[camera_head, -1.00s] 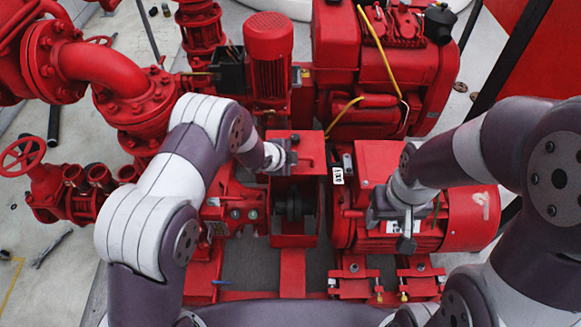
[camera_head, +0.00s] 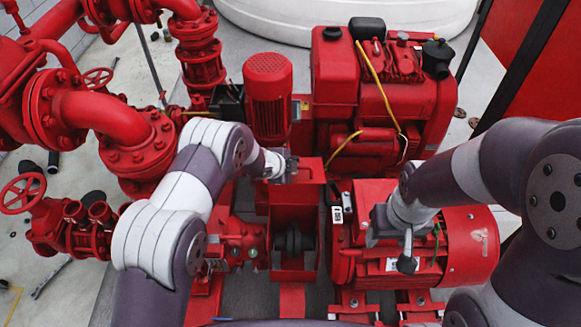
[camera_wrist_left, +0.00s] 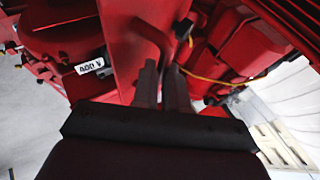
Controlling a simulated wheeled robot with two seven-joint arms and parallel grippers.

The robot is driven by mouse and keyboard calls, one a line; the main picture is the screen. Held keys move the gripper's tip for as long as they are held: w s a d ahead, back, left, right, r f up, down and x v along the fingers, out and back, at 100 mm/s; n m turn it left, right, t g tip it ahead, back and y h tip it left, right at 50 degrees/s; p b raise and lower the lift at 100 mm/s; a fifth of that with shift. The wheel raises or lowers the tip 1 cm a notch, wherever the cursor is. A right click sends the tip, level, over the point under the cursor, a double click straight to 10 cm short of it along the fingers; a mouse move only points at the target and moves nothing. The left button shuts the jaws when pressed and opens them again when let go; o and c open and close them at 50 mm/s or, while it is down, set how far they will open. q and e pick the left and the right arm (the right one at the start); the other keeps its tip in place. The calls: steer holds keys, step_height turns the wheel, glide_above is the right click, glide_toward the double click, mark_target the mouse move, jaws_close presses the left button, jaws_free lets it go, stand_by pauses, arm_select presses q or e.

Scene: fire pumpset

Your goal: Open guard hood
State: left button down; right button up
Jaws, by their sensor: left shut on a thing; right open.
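The red guard hood (camera_head: 296,205) stands tilted up between the pump and the motor. The dark coupling (camera_head: 293,240) shows below it. My left gripper (camera_head: 283,168) is at the hood's upper edge. In the left wrist view its two fingers (camera_wrist_left: 162,72) are close together on a thin red handle (camera_wrist_left: 152,34) of the hood; the exact contact is partly hidden. My right gripper (camera_head: 392,242) is open and empty over the red motor, apart from the hood.
The red motor (camera_head: 468,240) lies right of the hood, with a small white tag (camera_head: 337,215) near its left end. A red engine (camera_head: 345,95) and an upright red motor (camera_head: 268,90) stand behind. Red pipes and valves (camera_head: 105,120) fill the left.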

arm_select(q)
steer(key=c, duration=1.2)
jaws_free()
steer(key=shift+o, duration=0.2)
steer(key=shift+r, duration=0.1)
steer(key=v, duration=1.2)
steer(key=shift+s+r, duration=0.15)
steer(key=shift+s, duration=0.15)
steer(key=shift+a, duration=0.1)
